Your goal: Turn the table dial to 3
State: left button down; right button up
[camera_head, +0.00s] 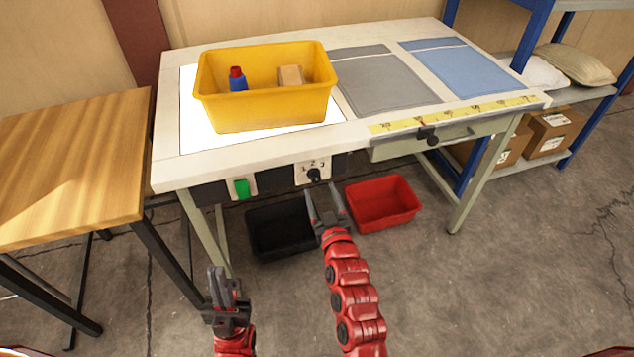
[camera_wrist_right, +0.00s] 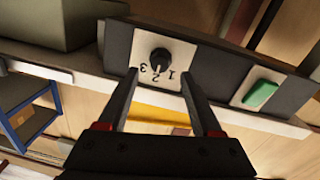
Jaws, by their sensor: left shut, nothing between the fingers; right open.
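The table dial is a small black knob (camera_head: 313,174) on a white plate marked 1, 2, 3, set in the table's front panel. In the right wrist view the knob (camera_wrist_right: 160,56) appears upside down, and its pointer seems to face the 2, though it is small. My right gripper (camera_head: 326,200) is open just in front of and below the dial. In the right wrist view its fingers (camera_wrist_right: 161,84) spread either side of the plate, with the knob beyond them, apparently untouched. My left gripper (camera_head: 224,285) is shut and empty, low at the left.
A green switch (camera_head: 241,188) sits left of the dial. A black bin (camera_head: 280,232) and a red bin (camera_head: 383,203) stand beneath. A yellow crate (camera_head: 262,108) is on the white table (camera_head: 170,172). A wooden table (camera_head: 60,165) stands left.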

aim_at(316, 180)
jog(key=shift+x, duration=2.2)
grip_shut()
